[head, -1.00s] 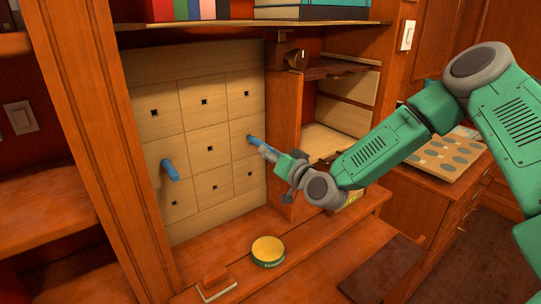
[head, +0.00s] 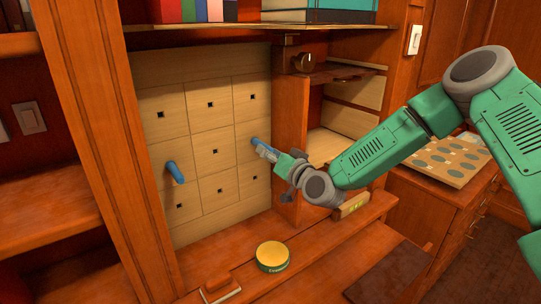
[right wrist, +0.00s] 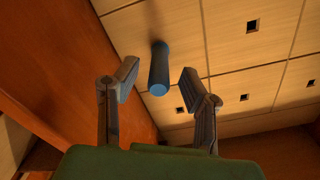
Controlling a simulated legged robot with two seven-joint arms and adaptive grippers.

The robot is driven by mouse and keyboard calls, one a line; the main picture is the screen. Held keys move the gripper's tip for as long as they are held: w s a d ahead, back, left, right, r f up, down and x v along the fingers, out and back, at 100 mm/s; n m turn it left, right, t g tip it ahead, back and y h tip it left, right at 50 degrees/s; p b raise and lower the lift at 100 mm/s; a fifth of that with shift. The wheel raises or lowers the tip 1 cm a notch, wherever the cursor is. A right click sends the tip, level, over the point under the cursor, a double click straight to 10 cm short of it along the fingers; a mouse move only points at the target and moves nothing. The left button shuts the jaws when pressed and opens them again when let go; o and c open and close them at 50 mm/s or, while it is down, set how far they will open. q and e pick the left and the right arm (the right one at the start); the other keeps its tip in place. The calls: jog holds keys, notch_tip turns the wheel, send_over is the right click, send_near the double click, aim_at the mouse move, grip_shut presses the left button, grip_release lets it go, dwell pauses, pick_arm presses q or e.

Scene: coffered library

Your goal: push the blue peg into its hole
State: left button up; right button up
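Two blue pegs stick out of a pale panel of square tiles (head: 196,119), each tile with a small dark square hole. The left blue peg (head: 174,172) stands out at the left column, clear of any gripper. The right blue peg (head: 257,142) is at the right column, just ahead of my right gripper (head: 265,151). In the right wrist view this blue peg (right wrist: 159,70) shows between the two fingers, its round end facing me. The fingers of my right gripper (right wrist: 160,76) are open, with a gap on both sides of the peg. My left gripper is not in view.
A wooden upright (head: 296,150) stands just right of the panel, close to my right gripper. A yellow-topped tin (head: 272,256) sits on the ledge below. A shelf with books (head: 200,12) is above. Open drawers and a board with round discs (head: 444,160) are at right.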

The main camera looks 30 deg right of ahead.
jog(key=shift+s, duration=0.1)
jog(key=s, duration=1.1)
jog(key=shift+s+d, duration=0.4)
jog(key=shift+f, duration=0.15)
